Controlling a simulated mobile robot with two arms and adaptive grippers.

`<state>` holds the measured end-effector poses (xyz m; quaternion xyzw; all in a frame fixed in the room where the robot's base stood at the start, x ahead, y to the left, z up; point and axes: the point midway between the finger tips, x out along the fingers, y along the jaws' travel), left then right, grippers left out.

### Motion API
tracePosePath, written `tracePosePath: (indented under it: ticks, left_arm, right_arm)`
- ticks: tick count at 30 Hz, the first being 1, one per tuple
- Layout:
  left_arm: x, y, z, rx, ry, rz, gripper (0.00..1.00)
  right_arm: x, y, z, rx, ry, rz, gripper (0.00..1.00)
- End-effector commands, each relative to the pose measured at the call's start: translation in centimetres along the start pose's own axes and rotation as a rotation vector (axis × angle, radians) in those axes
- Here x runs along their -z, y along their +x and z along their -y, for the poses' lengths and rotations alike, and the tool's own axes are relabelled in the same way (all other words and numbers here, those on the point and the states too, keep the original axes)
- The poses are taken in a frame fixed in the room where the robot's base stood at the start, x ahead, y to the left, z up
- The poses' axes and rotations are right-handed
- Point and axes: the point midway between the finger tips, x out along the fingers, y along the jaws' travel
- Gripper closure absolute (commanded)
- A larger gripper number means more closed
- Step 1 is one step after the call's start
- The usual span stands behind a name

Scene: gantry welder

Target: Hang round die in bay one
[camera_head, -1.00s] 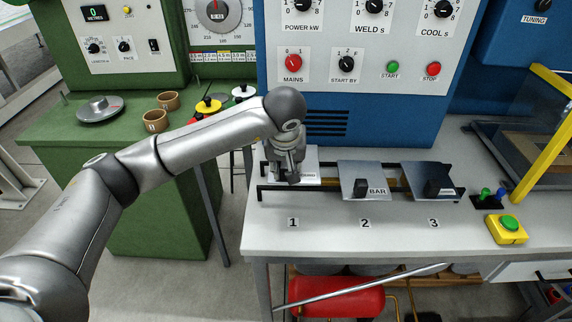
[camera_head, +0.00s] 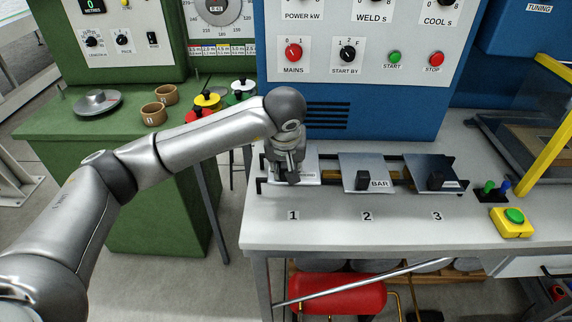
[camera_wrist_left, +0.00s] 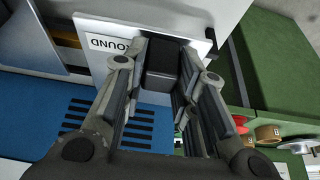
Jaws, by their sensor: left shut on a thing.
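The round die (camera_head: 308,170) is a pale plate with a label reading "ROUND" in the left wrist view (camera_wrist_left: 108,48). It is at bay one of the rack, above the number 1. My left gripper (camera_head: 289,178) is shut on the die's black block handle (camera_wrist_left: 161,68), between its fingers in the left wrist view. The gripper hides part of the plate and the rail behind it, so I cannot tell whether the plate rests fully on the rails. My right gripper is not in view.
The bar die (camera_head: 365,172) is in bay two and another dark-handled die (camera_head: 432,172) in bay three. The blue welder cabinet (camera_head: 355,110) stands behind. A yellow box with a green button (camera_head: 513,218) is at right. The bench front (camera_head: 330,232) is clear.

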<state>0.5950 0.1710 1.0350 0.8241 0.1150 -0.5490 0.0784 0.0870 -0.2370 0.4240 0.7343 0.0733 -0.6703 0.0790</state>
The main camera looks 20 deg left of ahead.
Motion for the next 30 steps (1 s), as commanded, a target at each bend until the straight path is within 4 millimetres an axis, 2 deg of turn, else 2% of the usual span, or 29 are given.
tracePosePath:
  ticks: [26, 27, 30]
  left_arm:
    - [-0.9, 2.3, 0.0, -0.001, -0.001, -0.004, 1.00]
    - [-0.8, 2.2, 0.0, -0.001, -0.001, -0.004, 0.70]
    - [-0.8, 2.2, 0.0, -0.001, -0.001, -0.003, 0.57]
  right_arm:
    - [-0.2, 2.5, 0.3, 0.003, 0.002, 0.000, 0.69]
    - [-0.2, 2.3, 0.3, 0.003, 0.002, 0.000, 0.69]
    - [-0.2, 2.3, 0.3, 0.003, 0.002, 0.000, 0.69]
